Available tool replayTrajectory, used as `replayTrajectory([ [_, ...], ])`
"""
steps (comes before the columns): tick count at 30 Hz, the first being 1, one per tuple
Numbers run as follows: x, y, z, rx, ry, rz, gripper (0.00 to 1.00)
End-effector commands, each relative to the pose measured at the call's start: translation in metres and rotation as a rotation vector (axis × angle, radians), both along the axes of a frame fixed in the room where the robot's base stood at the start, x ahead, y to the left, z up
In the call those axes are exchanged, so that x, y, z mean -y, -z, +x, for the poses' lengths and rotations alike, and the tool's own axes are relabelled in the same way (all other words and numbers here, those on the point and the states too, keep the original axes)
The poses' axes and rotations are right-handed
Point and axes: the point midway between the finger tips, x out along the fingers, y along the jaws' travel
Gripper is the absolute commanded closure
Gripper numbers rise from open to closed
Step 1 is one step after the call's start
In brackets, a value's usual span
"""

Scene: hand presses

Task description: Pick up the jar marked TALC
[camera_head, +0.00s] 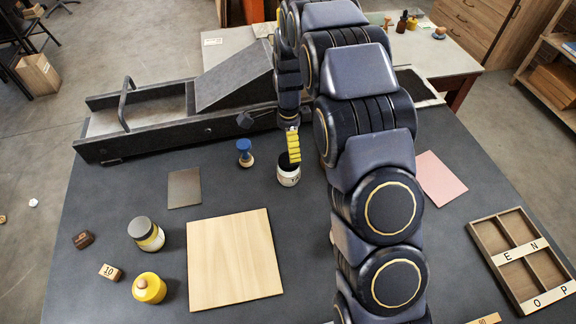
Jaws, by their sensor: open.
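A small white jar with a dark top (288,178) stands upright on the dark table, near the middle. Its label carries marks too small to read for certain. My gripper (293,158), with yellow finger pads, points down right at this jar's top. One finger overlaps the jar in the picture; I cannot tell whether it touches. The other finger is hard to make out. My gripper is open. Another jar with a grey lid (142,226) stands at the left, its label not readable. My arm hides part of the table right of the white jar.
A blue-topped stamp (244,150) stands just left of the white jar. A wooden board (235,260), grey plate (184,188), yellow pot (149,290) and small blocks (110,272) lie in front. The press (180,120) stands behind. A letter tray (497,268) lies at the right.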

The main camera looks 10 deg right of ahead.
Motion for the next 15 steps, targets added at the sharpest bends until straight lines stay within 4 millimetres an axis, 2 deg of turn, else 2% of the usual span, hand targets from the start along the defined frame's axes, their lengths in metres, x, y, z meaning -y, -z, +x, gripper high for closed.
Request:
replayTrajectory([
  [11, 0.000, 0.039, -0.002, -0.004, 0.000, 0.001, 0.10],
  [15, 0.000, 0.062, -0.004, -0.009, -0.002, 0.001, 0.10],
])
